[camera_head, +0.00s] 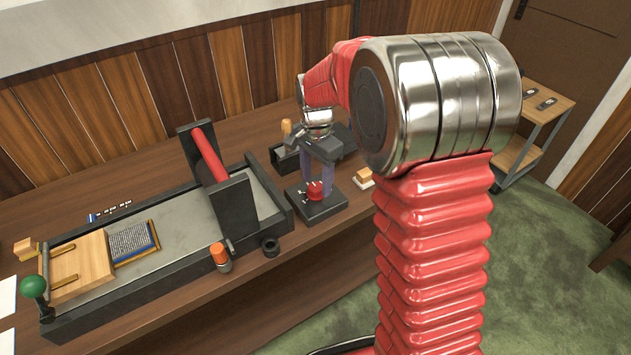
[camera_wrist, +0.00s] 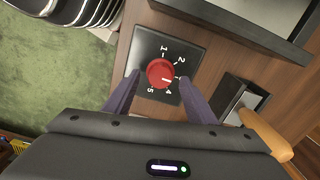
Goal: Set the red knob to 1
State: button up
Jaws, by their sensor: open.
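The red knob (camera_head: 315,190) sits on a dark square dial plate (camera_head: 322,207) on the bench. In the wrist view the knob (camera_wrist: 160,73) is in the upper middle, with the numbers 1 to 5 around its right side. Its white mark points to the lower right, between 3 and 4. My gripper (camera_head: 318,184) is directed down over the plate. In the wrist view my gripper (camera_wrist: 159,78) is open, with one purple finger on each side of the knob and a gap to it. How high the fingertips are above the plate is unclear.
A long dark tray (camera_head: 180,238) with a red-barred frame (camera_head: 208,155) stands left of the dial. A dark box with a wooden handle (camera_wrist: 265,132) is beside the plate.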

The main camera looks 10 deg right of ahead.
jog(key=shift+f, duration=0.6)
jog(key=shift+c, duration=0.5)
jog(key=c, duration=0.9)
jog(key=shift+a, duration=0.2)
jog(key=shift+c, duration=0.2)
jog(key=shift+d, duration=0.15)
